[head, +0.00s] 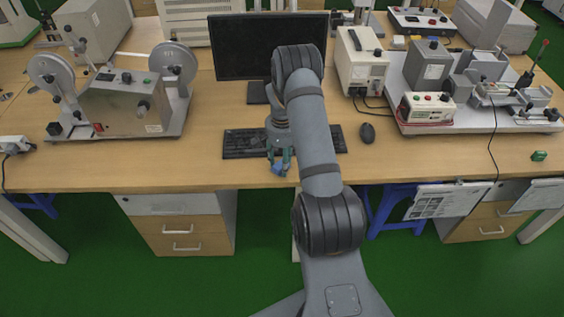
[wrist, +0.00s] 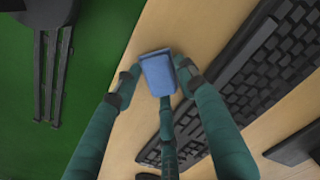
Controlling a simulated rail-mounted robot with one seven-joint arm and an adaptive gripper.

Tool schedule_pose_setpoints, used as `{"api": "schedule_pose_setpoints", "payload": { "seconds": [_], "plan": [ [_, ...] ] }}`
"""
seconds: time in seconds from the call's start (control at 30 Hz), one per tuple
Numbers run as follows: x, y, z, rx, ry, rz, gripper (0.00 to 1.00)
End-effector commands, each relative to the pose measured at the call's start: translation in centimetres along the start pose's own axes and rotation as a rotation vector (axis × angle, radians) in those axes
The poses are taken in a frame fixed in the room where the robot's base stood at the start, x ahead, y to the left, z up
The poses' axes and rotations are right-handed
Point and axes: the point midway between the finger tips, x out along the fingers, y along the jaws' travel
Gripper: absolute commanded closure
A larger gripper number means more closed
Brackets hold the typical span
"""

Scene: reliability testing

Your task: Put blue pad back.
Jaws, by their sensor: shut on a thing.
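A small blue pad (wrist: 160,75) is between the fingers of my gripper (wrist: 158,84) in the wrist view. My gripper is shut on it, with dark fingertips at its left and right sides and a third finger below it. In the head view my gripper (head: 279,165) is at the front edge of the desk, just in front of the keyboard, with the blue pad (head: 278,169) at its tips. I cannot tell whether the pad touches the desk.
A black keyboard (head: 243,144) lies behind my gripper, with a monitor (head: 245,45) beyond it and a mouse (head: 367,133) to the right. A reel machine (head: 125,100) stands left and a test rig (head: 430,110) right. The desk's front strip (head: 200,170) is clear.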

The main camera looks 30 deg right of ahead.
Motion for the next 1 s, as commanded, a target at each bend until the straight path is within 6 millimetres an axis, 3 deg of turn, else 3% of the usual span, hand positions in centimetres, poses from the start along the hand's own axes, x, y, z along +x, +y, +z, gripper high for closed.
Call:
{"api": "schedule_pose_setpoints", "payload": {
  "seconds": [0.13,0.17,0.47,0.77,0.9,1.0],
  "plan": [
    [0.5,0.0,0.0,0.000,0.000,0.000,0.84],
    [0.5,0.0,0.0,0.000,0.000,0.000,0.59],
    [0.4,0.0,0.0,0.000,-0.001,0.001,0.42],
    [0.2,0.0,0.0,0.000,-0.001,0.000,0.41],
    [-0.7,0.0,-0.1,0.000,0.002,-0.001,0.41],
    [-2.5,0.0,-0.1,0.000,0.004,-0.001,0.41]
  ]
}}
